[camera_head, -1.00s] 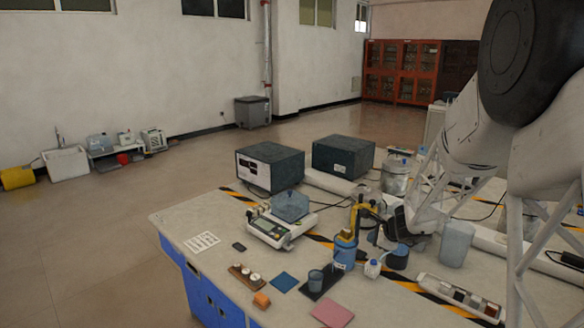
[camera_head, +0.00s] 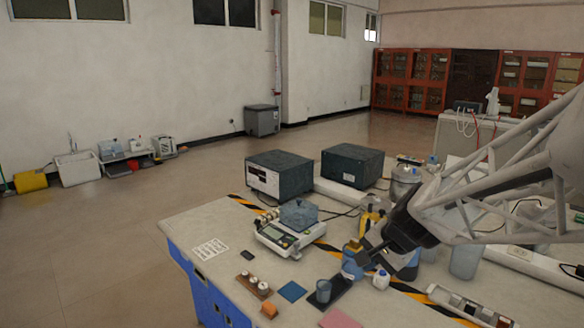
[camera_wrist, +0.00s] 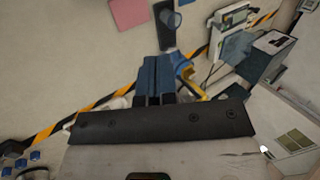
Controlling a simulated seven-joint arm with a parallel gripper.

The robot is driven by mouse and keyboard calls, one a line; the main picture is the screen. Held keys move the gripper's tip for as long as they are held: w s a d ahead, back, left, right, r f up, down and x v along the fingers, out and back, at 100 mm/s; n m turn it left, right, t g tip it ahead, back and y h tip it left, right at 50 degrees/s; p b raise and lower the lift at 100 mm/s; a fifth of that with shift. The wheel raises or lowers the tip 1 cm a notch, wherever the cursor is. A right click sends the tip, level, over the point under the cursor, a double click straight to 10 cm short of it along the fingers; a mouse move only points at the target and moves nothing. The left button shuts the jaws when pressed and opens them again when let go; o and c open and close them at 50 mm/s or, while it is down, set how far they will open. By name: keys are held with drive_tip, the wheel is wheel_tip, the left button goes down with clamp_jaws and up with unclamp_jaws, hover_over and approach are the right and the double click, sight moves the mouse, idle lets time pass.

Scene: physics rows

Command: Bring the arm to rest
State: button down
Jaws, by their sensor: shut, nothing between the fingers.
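My gripper (camera_head: 366,257) is at the right of the bench in the head view, tilted down to the left. Its fingers look closed together with nothing between them. It appears in front of a blue bottle (camera_head: 351,268) and partly hides it; I cannot tell the gap. In the wrist view the closed fingers (camera_wrist: 156,65) point up the picture, over the bench top. My arm reaches in from the right edge of the head view.
The bench (camera_head: 200,232) holds a scale (camera_head: 280,238), two dark boxes (camera_head: 279,174) (camera_head: 352,166), a blue pad (camera_head: 292,291), a pink pad (camera_head: 340,319) and a small wooden rack (camera_head: 254,285). The bench's left front is fairly clear. Black-and-yellow tape crosses it.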

drive_tip(key=s+d+r+n+g+h, duration=0.1)
drive_tip(key=s+n+h, duration=0.3)
drive_tip(key=s, duration=1.8)
drive_tip(key=r+n, duration=0.1)
drive_tip(key=n, duration=0.3)
drive_tip(key=shift+s+d+r+g+h, duration=0.2)
drive_tip(key=shift+s+g+h, duration=0.1)
drive_tip(key=shift+s+h, duration=0.1)
